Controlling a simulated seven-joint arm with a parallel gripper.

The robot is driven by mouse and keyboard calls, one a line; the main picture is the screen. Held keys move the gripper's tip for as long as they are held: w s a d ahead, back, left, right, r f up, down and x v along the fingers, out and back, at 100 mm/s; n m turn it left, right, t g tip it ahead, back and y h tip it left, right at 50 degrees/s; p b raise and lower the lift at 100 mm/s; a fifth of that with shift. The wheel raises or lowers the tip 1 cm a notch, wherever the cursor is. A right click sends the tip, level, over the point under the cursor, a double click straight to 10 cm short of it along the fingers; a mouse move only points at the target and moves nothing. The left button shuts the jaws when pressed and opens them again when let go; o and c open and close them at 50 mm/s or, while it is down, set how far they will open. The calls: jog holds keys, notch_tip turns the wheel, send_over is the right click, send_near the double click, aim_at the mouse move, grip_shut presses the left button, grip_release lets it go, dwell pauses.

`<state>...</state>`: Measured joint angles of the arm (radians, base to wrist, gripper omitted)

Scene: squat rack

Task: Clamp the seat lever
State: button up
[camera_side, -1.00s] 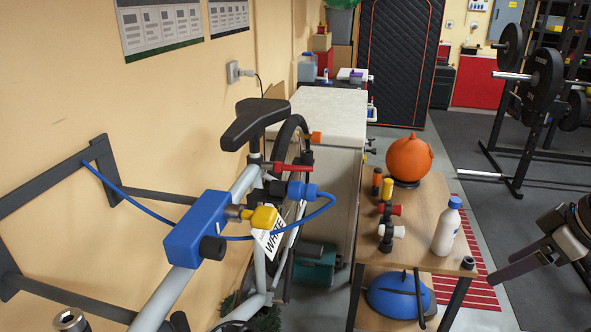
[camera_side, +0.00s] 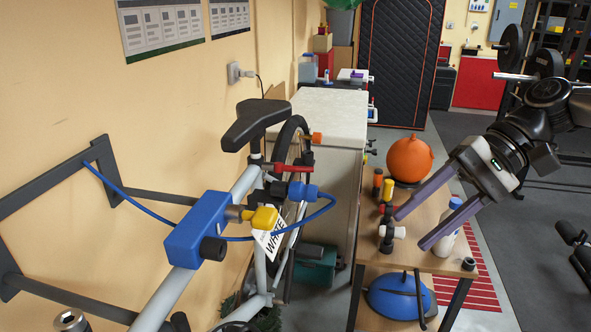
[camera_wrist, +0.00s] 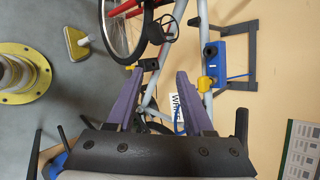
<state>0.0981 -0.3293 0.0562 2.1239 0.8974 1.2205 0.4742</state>
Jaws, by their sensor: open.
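The red seat lever (camera_side: 290,167) sticks out to the right from the seat post, just below the black saddle (camera_side: 254,123) of the wall-side bike. My gripper (camera_side: 411,230) is open and empty. It is well to the right of the lever, over the small wooden table, with its purple fingers pointing left and down. In the wrist view my open gripper (camera_wrist: 158,78) has its fingers spread over the bike frame, and I cannot make out the lever there.
A blue box (camera_side: 197,229) with a yellow fitting (camera_side: 264,218), a blue cable and a tag hangs on the bike. The wooden table (camera_side: 420,262) holds an orange ball (camera_side: 409,160), small handles and a white bottle (camera_side: 447,236) partly behind my fingers.

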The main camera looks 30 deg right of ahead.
jog(key=w+d+r+m+t+y, duration=0.1)
jog(key=w+d+m+y, duration=0.2)
jog(key=w, duration=0.7)
jog(key=w+d+r+m+t+y, duration=0.1)
jog(key=w+m+t+y, duration=0.3)
jog(key=w, duration=0.6)
jog(key=m+t+h, duration=0.2)
jog(key=m+t, duration=0.1)
jog(key=m, duration=0.6)
send_near(275, 168)
jog(key=x, duration=0.5)
jog(key=shift+w+d+f, duration=0.15)
jog(key=shift+w, duration=0.1)
grip_shut()
